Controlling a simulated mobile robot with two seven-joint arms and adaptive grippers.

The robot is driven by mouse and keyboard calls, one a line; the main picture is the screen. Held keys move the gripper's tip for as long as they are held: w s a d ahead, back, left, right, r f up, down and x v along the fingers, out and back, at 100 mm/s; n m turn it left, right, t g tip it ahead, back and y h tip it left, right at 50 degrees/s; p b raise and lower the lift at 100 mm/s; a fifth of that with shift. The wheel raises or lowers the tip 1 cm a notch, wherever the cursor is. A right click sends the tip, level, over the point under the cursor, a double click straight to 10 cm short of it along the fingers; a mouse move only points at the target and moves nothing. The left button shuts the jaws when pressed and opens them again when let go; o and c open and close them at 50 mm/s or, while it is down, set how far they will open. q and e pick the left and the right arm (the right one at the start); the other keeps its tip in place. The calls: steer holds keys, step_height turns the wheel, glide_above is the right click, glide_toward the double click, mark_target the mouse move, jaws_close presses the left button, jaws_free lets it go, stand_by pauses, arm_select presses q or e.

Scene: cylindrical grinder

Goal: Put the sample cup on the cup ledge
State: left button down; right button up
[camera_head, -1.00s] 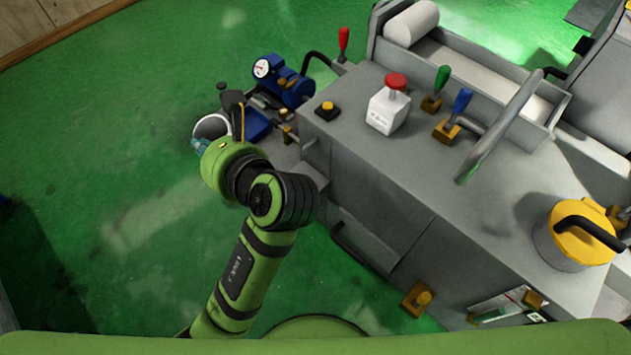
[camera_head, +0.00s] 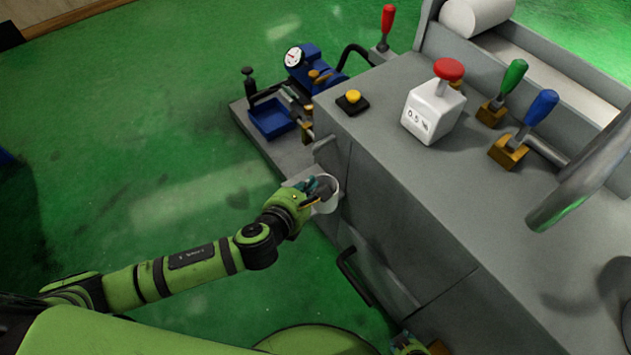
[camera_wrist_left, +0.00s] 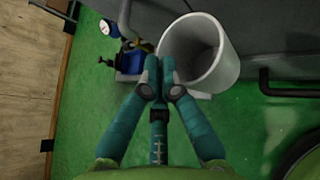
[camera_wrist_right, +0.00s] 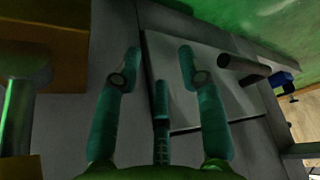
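The sample cup (camera_head: 328,203) is pale grey, round and open-topped, beside the near left side of the grey machine in the head view. My left gripper (camera_head: 312,194) is shut on its rim. In the left wrist view the cup (camera_wrist_left: 228,70) leans to the right of the closed fingertips (camera_wrist_left: 158,72), its mouth facing the camera. A small pale ledge (camera_head: 296,177) sticks out from the machine's side just behind my left gripper, partly hidden; I take it as the cup ledge. My right gripper (camera_wrist_right: 160,65) is open and empty, its fingers apart over a grey plate.
The grey machine (camera_head: 400,165) carries a white box with a red knob (camera_head: 432,110) and green and blue levers. A blue tray (camera_head: 271,118) and a dial gauge (camera_head: 293,56) stand behind the cup. A black handle (camera_head: 352,277) juts from the machine's side. Green floor lies clear at left.

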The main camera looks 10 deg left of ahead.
arm_select(q)
steer(key=w+a+f+b, duration=0.1)
steer(key=w+f, duration=0.2)
steer(key=w+a+f+b, duration=0.2)
steer(key=w+f, duration=0.1)
steer(key=w+a+f+b, duration=0.1)
steer(key=w+f+b, duration=0.1)
steer(key=w+f, duration=0.1)
steer(key=shift+w+a+f, duration=0.3)
steer(key=shift+w+a, duration=0.05)
steer(key=shift+w, duration=0.2)
steer(key=shift+f+b, duration=0.4)
steer(key=shift+f, duration=0.1)
arm_select(e)
steer(key=shift+w+a+r+g, duration=0.15)
steer(key=shift+a+g, duration=0.25)
steer(key=shift+g, duration=0.05)
steer(key=shift+w+a+r+g, duration=0.1)
steer(key=shift+a+r+g, duration=0.05)
steer(key=shift+a+g, duration=0.3)
arm_select(q)
steer(key=shift+f, duration=0.1)
steer(key=c, duration=1.6)
jaws_free()
steer(key=shift+c, duration=0.2)
steer(key=shift+o, duration=1)
steer(key=shift+f, duration=0.1)
arm_select(e)
steer(key=shift+r, duration=0.1)
